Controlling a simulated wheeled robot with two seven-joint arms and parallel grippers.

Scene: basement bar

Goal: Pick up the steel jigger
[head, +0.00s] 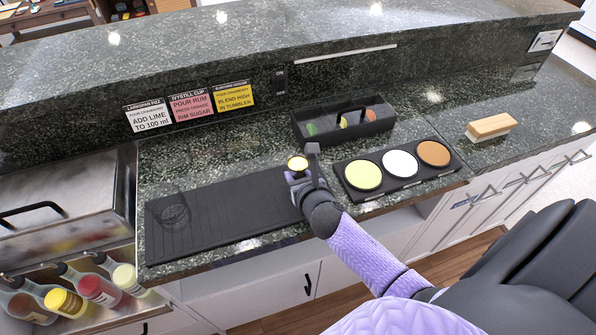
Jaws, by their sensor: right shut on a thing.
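My right gripper (302,174) is above the right end of the black ribbed bar mat. It is shut on a small round cup, which I take to be the steel jigger (298,163). Its round top shows pale yellow just beyond the fingers, and the gripper hides its lower part. I cannot tell whether it touches the mat or is lifted. My left gripper is not in view.
A clear glass (174,210) stands on the left of the bar mat (235,222). Right of the gripper is a black tray (399,187) with green, white and brown rounds. A black caddy (372,126) stands behind. A wooden-backed brush (490,126) lies far right.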

